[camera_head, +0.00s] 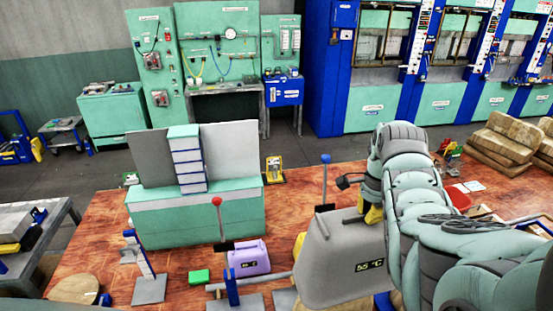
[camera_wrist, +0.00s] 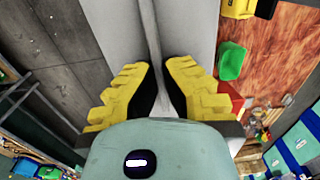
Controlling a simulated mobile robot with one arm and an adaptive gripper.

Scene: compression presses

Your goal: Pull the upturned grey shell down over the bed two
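A large grey shell (camera_head: 338,262) with a "55 °C" display stands tilted at the front middle right of the red-brown table. My gripper (camera_head: 372,213) is at its upper right edge, with yellow fingers. In the wrist view, the fingers (camera_wrist: 159,75) have a narrow gap, and a thin grey edge (camera_wrist: 151,25) runs into it; they look shut on this edge. A smaller purple shell (camera_head: 249,257), also with a display, sits to the left. No bed is clearly marked two; the surface beneath the grey shell is mostly hidden.
A red-knobbed lever (camera_head: 218,225) and a blue-knobbed lever (camera_head: 325,180) stand up near the shells. A green block (camera_head: 199,277) lies left of the purple shell. A teal box (camera_head: 195,221) with a grey upright panel is behind. Stacked brown blocks (camera_head: 500,143) are at right.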

